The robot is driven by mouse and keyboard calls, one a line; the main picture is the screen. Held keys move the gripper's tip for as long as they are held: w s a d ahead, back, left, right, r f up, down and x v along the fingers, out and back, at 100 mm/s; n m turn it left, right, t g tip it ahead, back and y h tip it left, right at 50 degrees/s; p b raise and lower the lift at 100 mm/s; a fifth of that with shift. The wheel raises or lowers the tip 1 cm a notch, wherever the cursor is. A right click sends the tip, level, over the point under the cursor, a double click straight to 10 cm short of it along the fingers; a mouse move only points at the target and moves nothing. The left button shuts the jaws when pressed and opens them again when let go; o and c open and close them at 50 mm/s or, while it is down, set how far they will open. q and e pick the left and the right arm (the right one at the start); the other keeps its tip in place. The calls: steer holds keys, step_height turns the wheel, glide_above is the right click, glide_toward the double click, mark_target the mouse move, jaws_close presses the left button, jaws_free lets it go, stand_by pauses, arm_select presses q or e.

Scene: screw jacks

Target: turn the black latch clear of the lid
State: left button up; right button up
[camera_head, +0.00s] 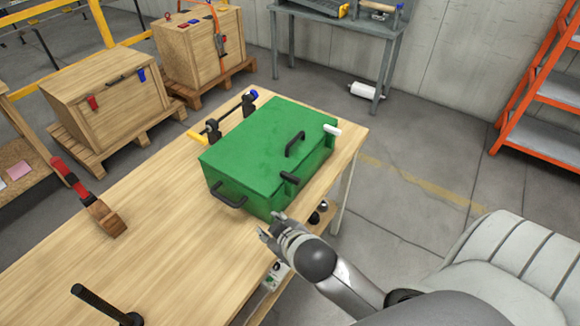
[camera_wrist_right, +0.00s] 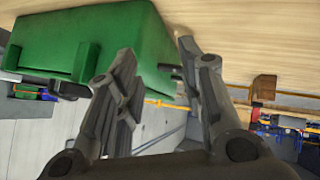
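A green box with a green lid (camera_head: 262,148) stands on the wooden table. The black latch (camera_head: 289,179) sits at the lid's front right edge; whether it overlaps the lid is too small to tell. A white latch (camera_head: 332,130) is further back on the same side. A black handle (camera_head: 295,144) is on the lid, another (camera_head: 229,196) on the near left side. My right gripper (camera_head: 268,230) is just off the box's near corner, below the latch and apart from it. In the wrist view its fingers (camera_wrist_right: 158,58) are spread and empty, with the green box (camera_wrist_right: 95,30) behind. My left gripper is out of view.
Wooden crates (camera_head: 108,105) stand behind. A white-grey seat (camera_head: 520,265) is at right.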

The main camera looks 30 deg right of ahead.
steer(key=w+a+r+n+t+y, duration=0.2)
steer(key=w+a+r+n+t, duration=0.15)
steer(key=w+r, duration=0.4)
steer(key=w+a+r+n+t+y, duration=0.25)
steer(key=w+r+n+t, duration=0.2)
steer(key=r, duration=0.65)
steer(key=s+a+r+n+g+y, duration=0.1)
steer(key=a+r+n+g+y, duration=0.25)
steer(key=a+n+y, duration=0.45)
steer(key=s+a+r+n+g+y, duration=0.1)
steer(key=a+r+n+g+y, duration=0.1)
steer(key=a+r+n+y, duration=0.6)
steer(key=n+g+h+p, duration=0.1)
steer(key=n+g+h, duration=1.1)
steer(key=h, duration=0.8)
glide_above(290, 175)
step_height(290, 175, down, 16)
steer(key=r, duration=0.1)
step_height(290, 175, down, 10)
steer(key=p, duration=0.3)
steer(key=shift+s, duration=0.1)
steer(key=shift+f+n+p, duration=0.3)
steer(key=shift+f+p, duration=0.05)
steer(key=shift+f, duration=0.1)
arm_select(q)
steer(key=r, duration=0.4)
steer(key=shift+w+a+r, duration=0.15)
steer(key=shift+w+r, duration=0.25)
